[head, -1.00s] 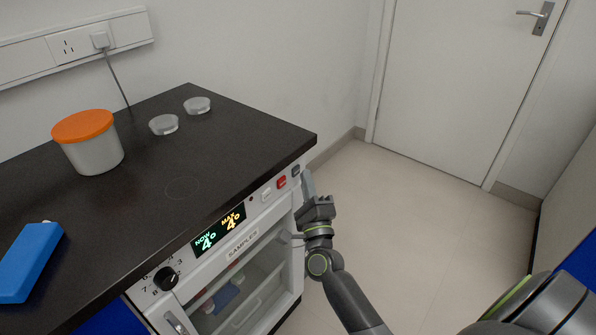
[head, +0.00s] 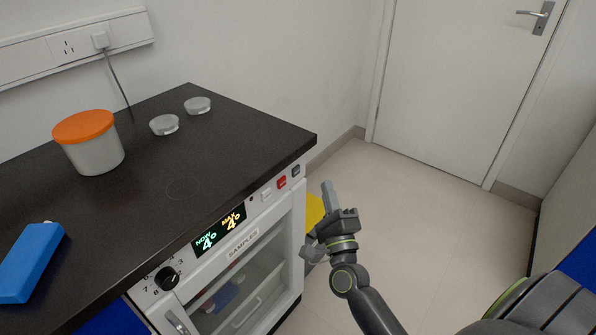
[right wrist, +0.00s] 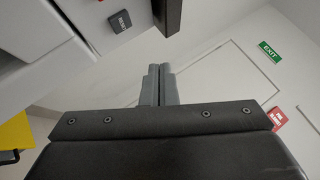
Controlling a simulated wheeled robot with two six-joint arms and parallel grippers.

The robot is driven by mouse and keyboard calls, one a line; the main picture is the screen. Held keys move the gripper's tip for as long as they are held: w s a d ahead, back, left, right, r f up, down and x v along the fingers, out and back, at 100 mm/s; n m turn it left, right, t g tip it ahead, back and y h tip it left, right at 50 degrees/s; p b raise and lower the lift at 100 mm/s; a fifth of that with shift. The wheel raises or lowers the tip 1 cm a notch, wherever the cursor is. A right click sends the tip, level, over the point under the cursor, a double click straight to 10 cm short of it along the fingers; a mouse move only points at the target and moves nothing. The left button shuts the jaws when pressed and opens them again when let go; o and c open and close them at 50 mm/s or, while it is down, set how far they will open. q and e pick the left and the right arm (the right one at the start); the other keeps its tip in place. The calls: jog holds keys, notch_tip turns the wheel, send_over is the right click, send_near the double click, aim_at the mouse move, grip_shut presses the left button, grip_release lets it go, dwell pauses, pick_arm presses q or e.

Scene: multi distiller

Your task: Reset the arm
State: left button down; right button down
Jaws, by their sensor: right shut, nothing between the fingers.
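My right gripper (head: 329,193) is in the head view, to the right of the sample fridge (head: 243,283) and apart from it, above the pale floor. Its fingers point up and are closed together with nothing between them. In the right wrist view the closed fingers (right wrist: 159,84) stand upright at the centre, with a grey button of the fridge panel (right wrist: 120,22) at upper left. My left gripper is in neither view.
A dark worktop (head: 225,130) above the fridge carries an orange-lidded tub (head: 90,142), two clear dishes (head: 164,124) and a blue block (head: 30,262). A yellow thing (head: 313,211) is partly hidden behind my right gripper. The floor (head: 440,240) toward the white door (head: 455,80) is clear.

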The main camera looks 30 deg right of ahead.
dwell(0.6)
